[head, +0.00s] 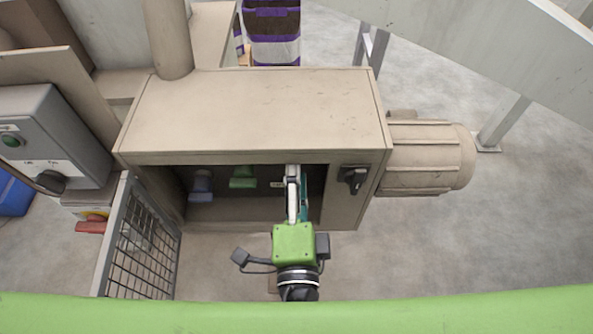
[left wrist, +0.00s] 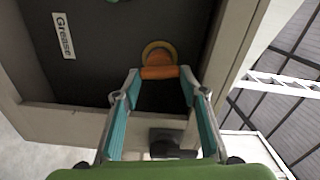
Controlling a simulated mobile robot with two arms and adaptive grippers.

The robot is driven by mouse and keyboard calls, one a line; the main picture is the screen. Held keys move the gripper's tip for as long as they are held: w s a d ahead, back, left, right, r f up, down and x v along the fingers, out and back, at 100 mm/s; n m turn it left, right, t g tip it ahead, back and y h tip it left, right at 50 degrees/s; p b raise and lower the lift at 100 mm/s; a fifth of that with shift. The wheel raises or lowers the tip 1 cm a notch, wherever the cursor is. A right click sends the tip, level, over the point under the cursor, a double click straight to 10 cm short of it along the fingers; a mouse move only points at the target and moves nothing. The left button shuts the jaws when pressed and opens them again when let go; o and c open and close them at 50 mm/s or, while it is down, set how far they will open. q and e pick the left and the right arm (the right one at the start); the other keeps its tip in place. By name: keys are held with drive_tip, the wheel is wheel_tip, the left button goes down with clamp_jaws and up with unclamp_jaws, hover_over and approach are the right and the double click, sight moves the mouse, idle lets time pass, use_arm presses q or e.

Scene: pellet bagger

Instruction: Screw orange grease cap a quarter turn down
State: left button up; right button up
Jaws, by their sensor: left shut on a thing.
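The orange grease cap (left wrist: 160,72) sits on a yellowish ring on the dark back wall of the cabinet, in the left wrist view. My left gripper (left wrist: 160,82) reaches into the cabinet, with its teal-padded fingers on either side of the cap, shut on it. In the head view my left gripper (head: 292,172) comes in through the cabinet's open front and hides the cap. My right gripper is in neither view.
The beige cabinet (head: 260,110) has a black latch (head: 353,178) right of its opening. Inside are a green part (head: 243,177), a blue part (head: 201,186) and a Grease label (left wrist: 63,35). A mesh door (head: 143,245) stands open at left; a motor (head: 430,157) juts out right.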

use_arm(q)
drive_tip(key=shift+m+p, duration=0.35)
drive_tip(key=shift+m, duration=0.65)
drive_tip(key=shift+w, duration=0.1)
drive_tip(key=shift+r, duration=0.1)
